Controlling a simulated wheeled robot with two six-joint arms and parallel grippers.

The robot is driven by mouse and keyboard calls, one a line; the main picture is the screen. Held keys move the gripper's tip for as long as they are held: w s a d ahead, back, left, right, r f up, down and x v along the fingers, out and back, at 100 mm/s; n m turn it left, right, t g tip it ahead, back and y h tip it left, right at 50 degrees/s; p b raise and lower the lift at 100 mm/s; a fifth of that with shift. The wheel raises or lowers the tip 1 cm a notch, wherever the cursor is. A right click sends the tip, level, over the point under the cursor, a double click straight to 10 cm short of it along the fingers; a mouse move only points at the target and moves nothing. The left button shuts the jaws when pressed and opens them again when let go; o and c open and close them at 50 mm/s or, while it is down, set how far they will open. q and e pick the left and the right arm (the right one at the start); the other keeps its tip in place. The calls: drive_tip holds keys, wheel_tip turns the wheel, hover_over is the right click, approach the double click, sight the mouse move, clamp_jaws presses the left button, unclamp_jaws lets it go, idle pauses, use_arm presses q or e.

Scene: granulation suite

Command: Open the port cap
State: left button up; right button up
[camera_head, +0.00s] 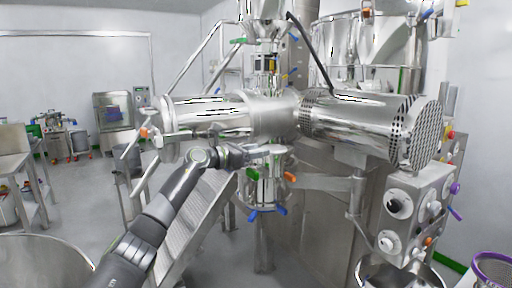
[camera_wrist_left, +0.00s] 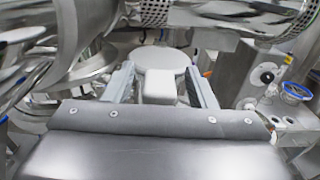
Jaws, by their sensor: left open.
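My left arm reaches up from the lower left in the head view, and its gripper (camera_head: 243,155) is at the middle of the steel machine, just under the horizontal cylinder. In the left wrist view the gripper (camera_wrist_left: 162,88) is open, with one finger on each side of a pale block-shaped tab. The tab joins a round, flat, pale grey disc (camera_wrist_left: 160,56), which looks like the port cap. I cannot tell whether the fingers touch the tab. In the head view the cap cannot be made out clearly behind the gripper. My right gripper is not in view.
The horizontal cylinder (camera_head: 215,115) and a perforated drum (camera_head: 365,125) lie close above the gripper. A valve section with green, orange and blue handles (camera_head: 267,180) hangs beside it. A control box with knobs (camera_head: 405,210) stands right. Open floor (camera_head: 90,190) shows left.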

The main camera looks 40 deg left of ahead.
use_arm(q)
drive_tip(key=shift+c, duration=0.3)
clamp_jaws()
drive_tip(key=shift+r+p, duration=0.35)
drive_tip(key=shift+p, duration=0.15)
drive_tip(key=r+g+p, duration=0.1)
drive_tip(key=p, duration=0.2)
drive_tip(key=r+g+p, duration=0.1)
drive_tip(key=r+p, duration=0.1)
drive_tip(key=p, duration=0.1)
drive_tip(key=w+r+g+y+p, duration=0.1)
drive_tip(key=p, duration=0.2)
drive_tip(key=shift+d+r+g, duration=0.25)
drive_tip(key=shift+g, duration=0.05)
drive_tip(key=shift+w+d+r+g+y+p, duration=0.1)
drive_tip(key=shift+w+r+g+y+p, duration=0.25)
drive_tip(key=shift+p, duration=0.25)
drive_tip(key=shift+w+d+r+g+y, duration=0.15)
drive_tip(key=shift+w+r+g+y, duration=0.1)
drive_tip(key=shift+r+g, duration=0.25)
drive_tip(key=shift+w+d+r+g+y, duration=0.1)
drive_tip(key=shift+w+r+g+y, duration=0.15)
drive_tip(key=shift+g, duration=0.3)
